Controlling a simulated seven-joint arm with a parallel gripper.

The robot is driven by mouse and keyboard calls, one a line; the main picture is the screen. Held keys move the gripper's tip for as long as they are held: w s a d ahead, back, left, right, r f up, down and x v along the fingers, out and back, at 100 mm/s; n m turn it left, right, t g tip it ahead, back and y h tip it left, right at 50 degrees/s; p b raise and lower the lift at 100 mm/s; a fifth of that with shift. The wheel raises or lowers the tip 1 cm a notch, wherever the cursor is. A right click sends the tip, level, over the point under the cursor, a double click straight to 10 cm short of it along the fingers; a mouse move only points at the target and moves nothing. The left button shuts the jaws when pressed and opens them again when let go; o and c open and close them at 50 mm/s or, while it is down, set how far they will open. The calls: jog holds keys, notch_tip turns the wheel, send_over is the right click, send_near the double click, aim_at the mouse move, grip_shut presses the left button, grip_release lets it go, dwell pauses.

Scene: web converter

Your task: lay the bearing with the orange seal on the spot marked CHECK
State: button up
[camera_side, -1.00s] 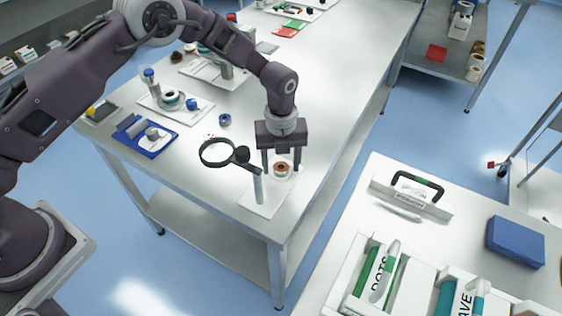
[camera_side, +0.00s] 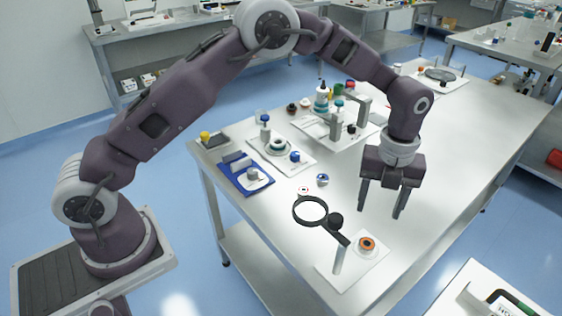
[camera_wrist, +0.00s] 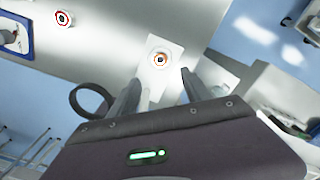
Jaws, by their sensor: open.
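The bearing with the orange seal (camera_side: 367,243) lies flat on the white base plate (camera_side: 378,262) of the magnifier stand. My gripper (camera_side: 381,212) is open and empty, above the table and apart from the bearing. In the wrist view the bearing (camera_wrist: 160,59) shows beyond and between the open fingertips (camera_wrist: 160,84).
A blue tray (camera_side: 246,175) and a white plate with parts (camera_side: 283,157) lie farther left. A grey frame fixture (camera_side: 352,105) stands behind.

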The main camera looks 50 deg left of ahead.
jog(key=s+a+r+n+t, duration=0.1)
jog(key=s+a+r+n, duration=0.45)
jog(key=r, duration=0.35)
jog(key=s+a+r+n+t, duration=0.2)
jog(key=s+a+r+n, duration=0.25)
jog(key=r+n, duration=0.4)
jog(key=s+a+r+n+t, duration=0.1)
jog(key=s+a+n, duration=0.1)
jog(key=s+n, duration=0.5)
jog(key=s+a+n+t, duration=0.1)
jog(key=s+a+n, duration=0.2)
jog(key=s+n, duration=0.5)
jog(key=s, duration=0.6)
jog(key=shift+a+r+t, duration=0.15)
jog(key=shift+r+t, duration=0.15)
jog(key=shift+r, duration=0.1)
